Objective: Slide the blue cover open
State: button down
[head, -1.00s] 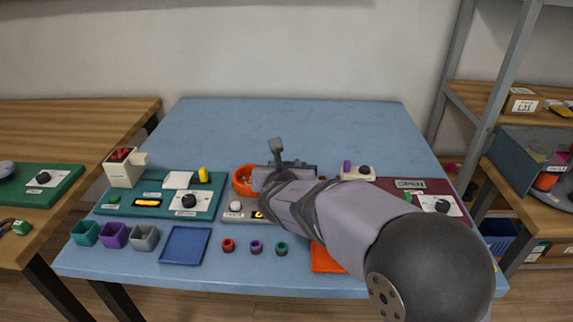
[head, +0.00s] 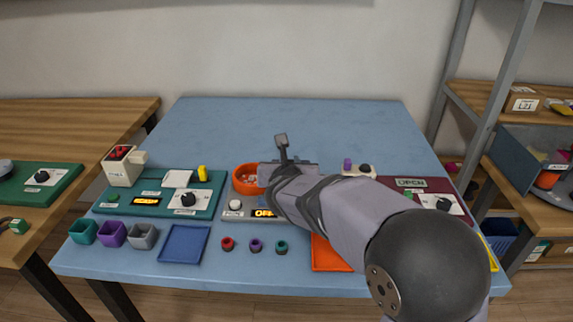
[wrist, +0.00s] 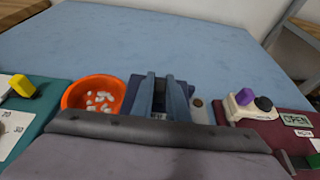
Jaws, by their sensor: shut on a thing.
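The blue cover (wrist: 136,88) is a dark navy piece in the wrist view, right of the orange bowl, and its near part is hidden by my wrist. My gripper (wrist: 165,90) has its two fingers close together over it and is shut on it. What part of the cover lies between the fingers is too small to tell. In the head view my arm hides most of the cover and the fingertips.
The orange bowl (head: 246,180) with white pieces stands just left of my gripper. A beige block with purple and black knobs (wrist: 246,103) is on the right. A maroon panel (head: 424,193) has an OPEN sign. The table's back half (head: 290,120) is clear.

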jog(key=shift+d, duration=0.4)
jog(key=c, duration=1.7)
grip_release()
jog(key=shift+d, duration=0.1)
jog(key=shift+s+r, duration=0.25)
jog(key=shift+s, duration=0.25)
jog(key=v, duration=0.6)
jog(key=shift+s+p, duration=0.1)
jog(key=shift+p, duration=0.25)
